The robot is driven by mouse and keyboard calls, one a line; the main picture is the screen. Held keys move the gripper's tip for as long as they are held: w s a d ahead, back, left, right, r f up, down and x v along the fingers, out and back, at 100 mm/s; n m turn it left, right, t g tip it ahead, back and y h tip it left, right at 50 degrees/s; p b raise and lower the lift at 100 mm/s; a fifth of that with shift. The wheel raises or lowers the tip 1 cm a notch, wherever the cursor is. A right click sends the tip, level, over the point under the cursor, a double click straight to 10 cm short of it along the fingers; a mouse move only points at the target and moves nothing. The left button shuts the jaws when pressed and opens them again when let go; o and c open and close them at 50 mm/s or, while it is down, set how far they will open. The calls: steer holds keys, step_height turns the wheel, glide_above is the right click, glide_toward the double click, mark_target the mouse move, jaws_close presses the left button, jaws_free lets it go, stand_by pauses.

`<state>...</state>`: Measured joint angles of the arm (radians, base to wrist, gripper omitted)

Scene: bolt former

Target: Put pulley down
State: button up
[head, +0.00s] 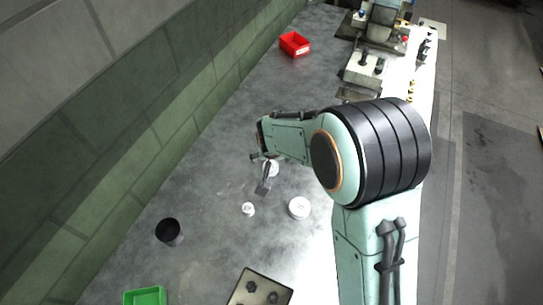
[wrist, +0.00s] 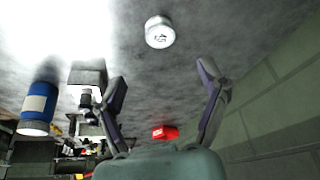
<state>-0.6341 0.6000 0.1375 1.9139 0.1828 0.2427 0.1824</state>
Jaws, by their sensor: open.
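Three pale round parts lie on the grey table in the head view: a small one (head: 248,209), a larger one (head: 299,208), and one (head: 271,168) partly hidden by my gripper. I cannot tell for sure which is the pulley. My gripper (head: 262,176) is over the table by the partly hidden part. In the wrist view, my gripper (wrist: 163,75) has its fingers spread with nothing between them. A white round part (wrist: 159,32) with dark marks on its face lies on the table beyond the fingertips, apart from them.
A red bin (head: 295,44) stands at the far side. A dark cup (head: 169,232), a green bin (head: 145,297) and a plate with dark holes (head: 259,290) are at the near side. A green wall (head: 150,130) borders the table's left. Machinery (head: 365,68) stands at the back right.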

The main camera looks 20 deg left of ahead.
steer(key=shift+s+d+r, duration=0.1)
steer(key=shift+s+r, duration=0.1)
steer(key=shift+r, duration=0.3)
steer(key=s+d+r+m+g+h, duration=0.1)
steer(key=s+d+r, duration=0.1)
steer(key=d+r, duration=0.35)
steer(key=s+d+r+m, duration=0.1)
steer(key=s+d+r, duration=0.15)
steer(key=d, duration=0.55)
steer(key=s+d+r+m+g, duration=0.1)
steer(key=s+d+r, duration=0.1)
steer(key=s+d, duration=0.4)
steer(key=s+d+r+m+g, duration=0.1)
steer(key=s+d+r+g, duration=0.1)
steer(key=s+d, duration=0.4)
steer(key=s+r, duration=0.1)
steer(key=s, duration=0.4)
steer(key=shift+d, duration=0.25)
